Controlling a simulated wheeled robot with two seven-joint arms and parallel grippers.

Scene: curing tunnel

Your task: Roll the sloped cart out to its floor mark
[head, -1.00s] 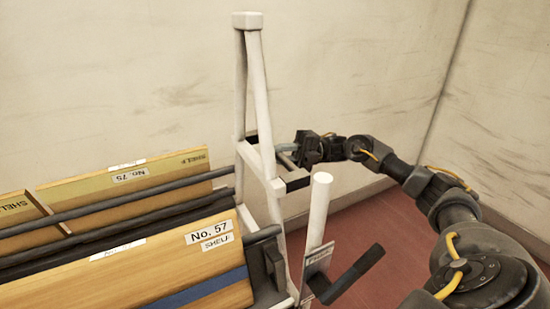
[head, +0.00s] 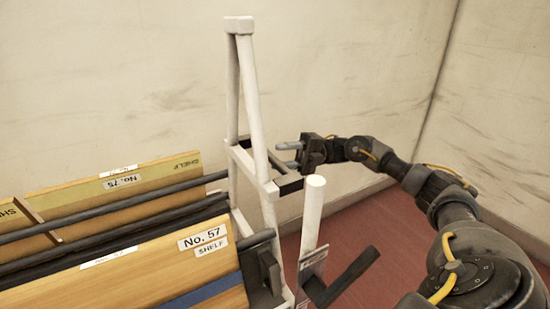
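The sloped cart is a white A-shaped frame (head: 246,90) holding slanted wooden boards on dark rails, at the left and centre of the head view. Its end has a dark crossbar (head: 290,186) at mid height. My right gripper (head: 284,155) is beside that end, just above and behind the crossbar. Its light grey fingers point left toward the white post, look spread, and hold nothing that I can see. A small gap shows between the upper fingertip and the post. My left gripper is out of view. The cart's wheels and floor mark are not visible.
A short white post (head: 311,215) with a black lever (head: 343,277) and a small label stands at the cart's near end. Boards labelled No. 57 (head: 150,265) and No. 75 (head: 110,190) lie on the slopes. Pale walls close off the back and right. Some red floor (head: 385,240) is clear.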

